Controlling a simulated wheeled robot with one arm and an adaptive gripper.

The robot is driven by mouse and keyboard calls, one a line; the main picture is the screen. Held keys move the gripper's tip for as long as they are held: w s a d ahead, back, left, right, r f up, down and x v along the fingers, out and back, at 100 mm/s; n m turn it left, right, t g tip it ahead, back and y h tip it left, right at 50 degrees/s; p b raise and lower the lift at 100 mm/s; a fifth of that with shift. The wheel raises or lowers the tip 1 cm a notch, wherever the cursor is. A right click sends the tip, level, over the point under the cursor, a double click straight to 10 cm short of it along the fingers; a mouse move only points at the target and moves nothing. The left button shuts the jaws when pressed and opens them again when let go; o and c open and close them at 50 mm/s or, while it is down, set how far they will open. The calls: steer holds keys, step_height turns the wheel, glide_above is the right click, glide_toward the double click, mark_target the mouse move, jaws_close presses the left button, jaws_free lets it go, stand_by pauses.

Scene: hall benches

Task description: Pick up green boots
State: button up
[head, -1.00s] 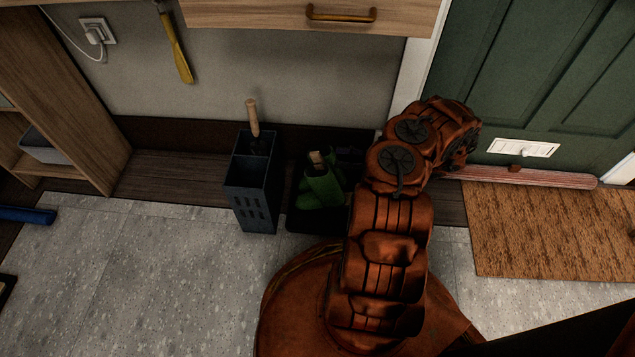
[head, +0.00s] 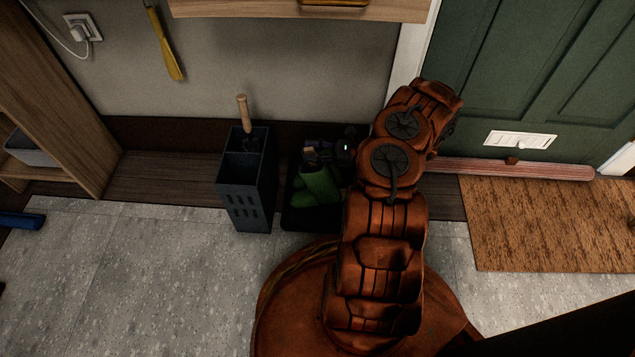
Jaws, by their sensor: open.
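The green boots (head: 317,187) stand on a dark tray (head: 297,220) on the floor against the wall, left of my arm. My gripper (head: 322,152) is at the upper end of the boots, just behind or over their tops, partly hidden behind my arm. It is dark and small in the head view. The jaws are open, and I see nothing held. Whether the fingers touch the boots I cannot tell. The boots' right side is close to my arm, and their tops are partly covered.
A dark umbrella stand (head: 247,185) with a wooden-handled item (head: 243,112) stands just left of the tray. A wooden drawer unit (head: 300,10) overhangs above. A green door (head: 530,80) and brown doormat (head: 550,222) are at the right. The grey floor at the left is mostly clear.

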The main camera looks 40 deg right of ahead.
steer(key=shift+c, duration=0.2)
jaws_close()
stand_by(0.5)
